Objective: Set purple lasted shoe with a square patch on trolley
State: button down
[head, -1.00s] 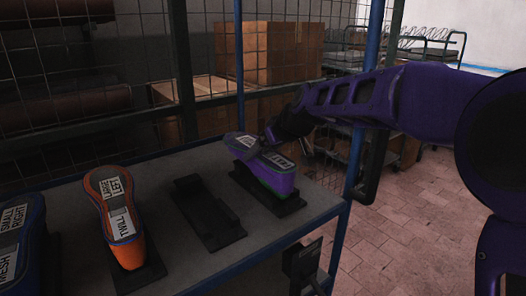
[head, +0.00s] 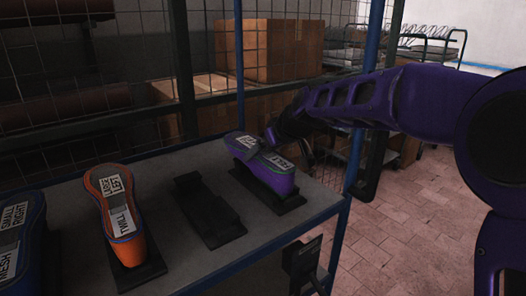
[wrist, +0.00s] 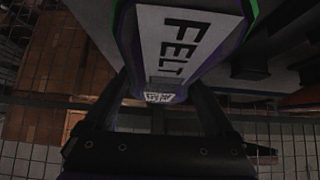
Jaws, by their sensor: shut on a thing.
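The purple shoe (head: 264,166) is at the right end of the shelf, over a black stand (head: 284,206). White labels are on its top; one reads FELT in the wrist view (wrist: 185,50), where green edging also shows. I cannot make out a square patch. My gripper (head: 270,138) reaches in from the right and is shut on the purple shoe; in the wrist view its two fingers (wrist: 162,95) lie on either side of the shoe's narrow end. I cannot tell whether the shoe still touches the stand.
An orange shoe (head: 122,222) and a dark blue shoe (head: 18,235) stand to the left on the shelf (head: 165,185). An empty black stand (head: 208,212) lies between orange and purple. A blue post (head: 360,130) rises at the shelf's right. Tiled floor (head: 410,210) is open beyond.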

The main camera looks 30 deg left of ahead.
jog(key=shift+f, duration=0.15)
grip_release()
jog(key=shift+f, duration=0.15)
jog(key=v, duration=1.7)
jog(key=shift+r+p, duration=0.35)
jog(key=shift+p, duration=0.05)
jog(key=shift+d, duration=0.1)
